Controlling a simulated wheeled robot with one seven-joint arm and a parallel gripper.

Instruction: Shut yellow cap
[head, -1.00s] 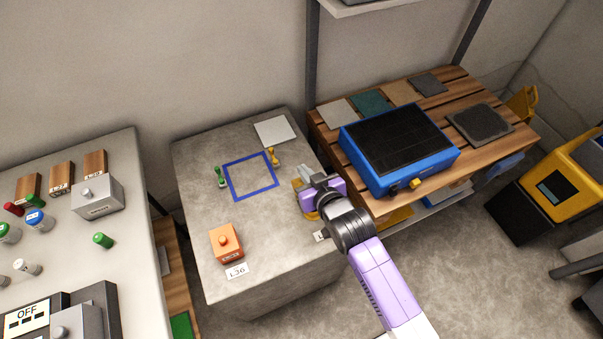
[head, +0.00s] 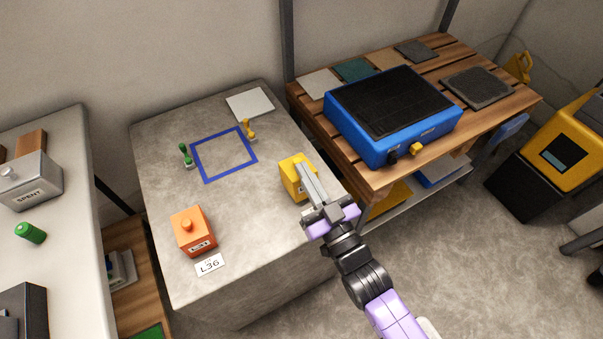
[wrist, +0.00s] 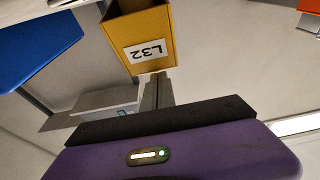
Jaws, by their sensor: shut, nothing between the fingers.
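A small yellow box (head: 290,181) stands near the right edge of the grey stone block. It also shows in the wrist view (wrist: 160,55), with a white label reading L32. Its upper part is cut off there, and I cannot make out a separate cap. My gripper (head: 304,170) is shut and empty. Its fingers reach over the right side of the yellow box in the head view and hide part of it. In the wrist view the fingertips (wrist: 157,76) are close to the box's labelled face; I cannot tell whether they touch.
An orange knobbed box (head: 192,231) stands at the block's front left, by a label (head: 210,265) reading L36. A blue square outline (head: 246,161) lies between a green (head: 185,153) and a yellow (head: 248,130) stamp-like piece. A blue case (head: 386,153) sits on the slatted table.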

